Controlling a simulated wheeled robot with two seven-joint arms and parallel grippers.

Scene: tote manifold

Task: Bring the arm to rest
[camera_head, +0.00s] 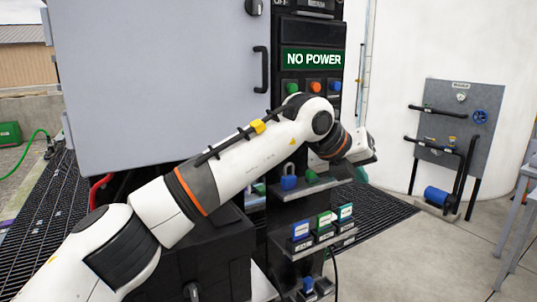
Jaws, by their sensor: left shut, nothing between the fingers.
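My left arm comes in from the lower left and reaches across the front of the control cabinet, bent at the elbow. My left gripper (366,152) is at its end, right of the black panel column. It is small in view and shut, with nothing seen in it. It appears clear of the shelves below it. My right gripper is out of view.
The grey cabinet (155,80) stands behind my arm, beside a "NO POWER" sign (312,60). Shelves below hold a blue padlock (288,183) and several small labelled blocks (324,222). A pipe panel (462,125) stands at right. Open floor lies between.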

